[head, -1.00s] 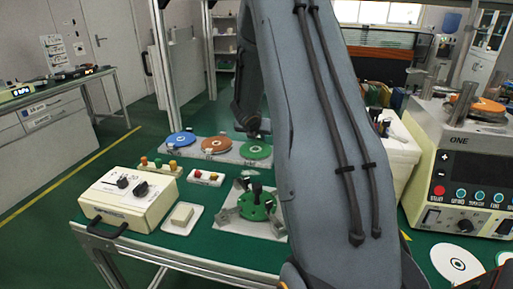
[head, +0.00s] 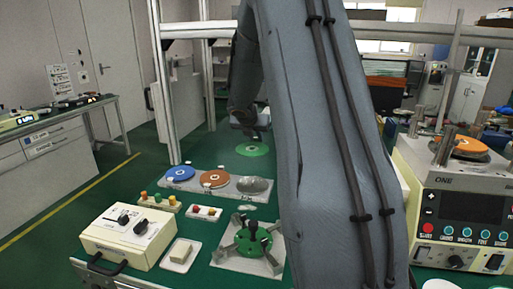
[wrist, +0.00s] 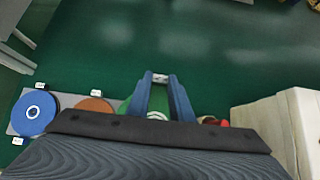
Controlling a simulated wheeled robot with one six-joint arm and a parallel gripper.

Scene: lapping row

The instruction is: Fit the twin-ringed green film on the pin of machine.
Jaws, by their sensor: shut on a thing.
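The green film (head: 252,150) is a thin flat disc with pale ring marks at its middle; I cannot count the rings. My gripper (head: 256,133) is shut on it and holds it above the grey tray (head: 240,198), roughly level. In the wrist view, my gripper (wrist: 160,80) has its two blue fingers around a part of the green film (wrist: 132,106), and my wrist hides most of the rest. The machine marked ONE (head: 465,205) stands at the right, with an orange disc (head: 470,146) on top among metal posts. I cannot make out its pin.
A blue disc (head: 180,174) and an orange-brown disc (head: 214,179) lie on the tray, beside a bare grey round place. A green round fixture (head: 252,243), a cream control box (head: 125,238) and small knob blocks stand in front. My arm hides the middle right.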

